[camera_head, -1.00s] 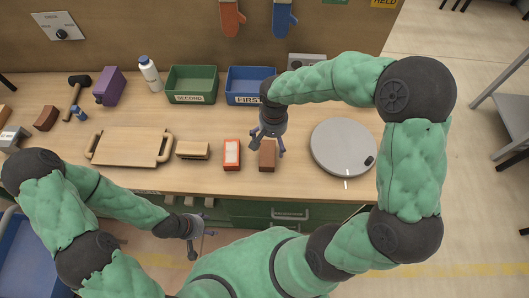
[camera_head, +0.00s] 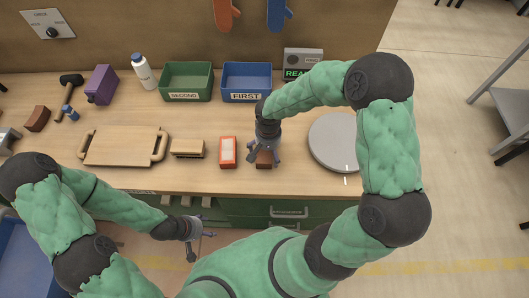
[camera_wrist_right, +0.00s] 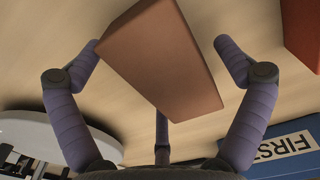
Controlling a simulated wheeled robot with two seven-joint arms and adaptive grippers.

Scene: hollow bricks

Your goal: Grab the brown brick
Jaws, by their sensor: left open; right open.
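A brown brick (camera_head: 264,162) lies on the workbench between the red-and-white block and the round grey disc. In the right wrist view the brown brick (camera_wrist_right: 160,65) lies tilted between the spread purple fingers of my right gripper (camera_wrist_right: 158,50), with gaps at both sides. In the head view my right gripper (camera_head: 266,156) is open just above the brick and hides part of it. My left gripper (camera_head: 206,238) is open and empty in front of the bench edge. Another brown brick (camera_head: 37,118) lies at the far left of the bench.
A red-and-white block (camera_head: 228,152) stands close left of the brick. The round grey disc (camera_head: 335,141) is to the right. Green SECOND (camera_head: 185,97) and blue FIRST (camera_head: 246,97) bins stand behind. A wooden tray (camera_head: 122,146) lies left of a tan brush-like block (camera_head: 187,148).

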